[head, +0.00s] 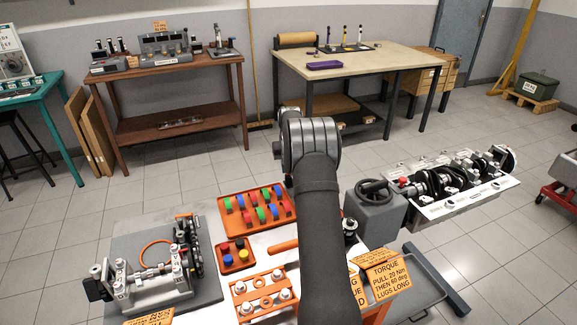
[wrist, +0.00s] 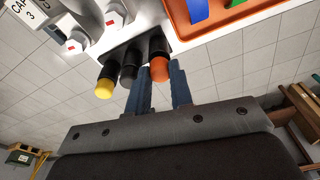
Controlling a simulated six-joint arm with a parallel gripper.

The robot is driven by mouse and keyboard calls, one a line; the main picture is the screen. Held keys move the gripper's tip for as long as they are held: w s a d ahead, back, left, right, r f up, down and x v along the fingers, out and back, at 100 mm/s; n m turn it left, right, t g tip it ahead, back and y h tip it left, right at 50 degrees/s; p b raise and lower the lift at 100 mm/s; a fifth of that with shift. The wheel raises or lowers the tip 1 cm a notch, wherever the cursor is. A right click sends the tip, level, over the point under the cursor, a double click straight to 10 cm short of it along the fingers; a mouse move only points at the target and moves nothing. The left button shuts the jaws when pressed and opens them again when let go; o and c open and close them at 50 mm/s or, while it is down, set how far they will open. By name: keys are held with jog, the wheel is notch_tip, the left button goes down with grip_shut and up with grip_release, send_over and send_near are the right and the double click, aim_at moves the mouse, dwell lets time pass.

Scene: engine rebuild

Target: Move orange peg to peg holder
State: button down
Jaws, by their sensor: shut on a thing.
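In the wrist view, the orange peg (wrist: 159,68) has a dark body and an orange end. It lies between the two blue fingers of my gripper (wrist: 162,88), which is shut on it. A black peg (wrist: 130,72) and a yellow-ended peg (wrist: 105,86) stand close beside it in a row. All three rise from a dark block (wrist: 128,48), apparently the peg holder; I cannot tell how deep the orange peg sits. In the head view my own arm hides the gripper and the peg.
An orange tray (head: 222,205) with coloured pieces and a smaller orange tray (head: 222,268) with round pieces lie left of my arm. A grey mat (head: 205,298) bears an engine assembly. An engine block (head: 452,208) stands right. Orange signs (head: 385,281) stand at the front right.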

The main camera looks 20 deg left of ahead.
jog(key=shift+f, duration=0.45)
jog(key=c, duration=1.5)
grip_release()
jog(key=shift+r, duration=0.35)
jog(key=shift+r, duration=1.15)
jog(key=shift+o, duration=0.3)
jog(key=o, duration=0.5)
